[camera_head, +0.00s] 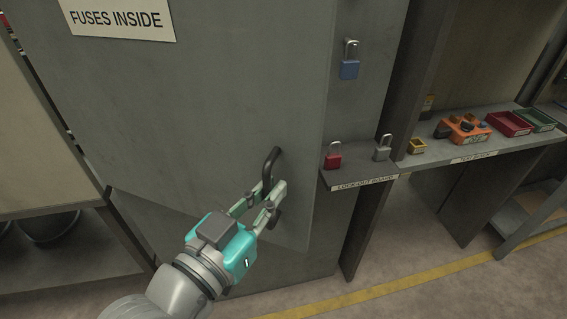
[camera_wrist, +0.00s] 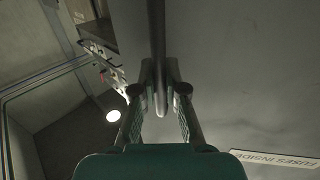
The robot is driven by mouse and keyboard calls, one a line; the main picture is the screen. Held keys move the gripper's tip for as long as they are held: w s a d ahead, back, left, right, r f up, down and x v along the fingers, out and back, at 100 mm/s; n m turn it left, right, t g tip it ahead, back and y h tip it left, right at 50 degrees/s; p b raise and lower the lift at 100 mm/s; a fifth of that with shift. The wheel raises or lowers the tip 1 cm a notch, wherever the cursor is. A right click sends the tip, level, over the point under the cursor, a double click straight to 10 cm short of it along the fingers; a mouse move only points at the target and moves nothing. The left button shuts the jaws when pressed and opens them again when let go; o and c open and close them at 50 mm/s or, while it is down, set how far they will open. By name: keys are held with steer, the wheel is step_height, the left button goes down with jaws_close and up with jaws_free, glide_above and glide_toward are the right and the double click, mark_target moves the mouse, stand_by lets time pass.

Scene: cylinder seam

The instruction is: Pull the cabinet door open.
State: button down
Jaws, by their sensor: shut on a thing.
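The grey cabinet door (camera_head: 200,110) fills the left and middle of the head view, with a "FUSES INSIDE" label (camera_head: 118,18) at its top. Its dark bar handle (camera_head: 271,164) stands near the right edge of the door. My gripper (camera_head: 268,196) is at the lower part of the handle, its two fingers on either side of the bar. In the wrist view the handle (camera_wrist: 157,50) runs down between the fingertips (camera_wrist: 160,88), and the gripper is shut on it.
A lockout board shelf (camera_head: 360,180) juts out right of the door, bearing a red padlock (camera_head: 333,161) and a grey padlock (camera_head: 382,153). Farther right, a bench (camera_head: 490,142) holds an orange device (camera_head: 462,129) and bins. Floor with a yellow line (camera_head: 400,284) lies below.

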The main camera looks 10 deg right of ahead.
steer(key=shift+m+g+h, duration=0.7)
steer(key=shift+g+h, duration=0.1)
steer(key=shift+s+d+v, duration=0.15)
steer(key=shift+v, duration=1.2)
steer(key=shift+s+d+v, duration=0.15)
steer(key=shift+v, duration=1.2)
steer(key=c, duration=1.2)
jaws_free()
steer(key=shift+r, duration=0.1)
step_height(320, 180, up, 10)
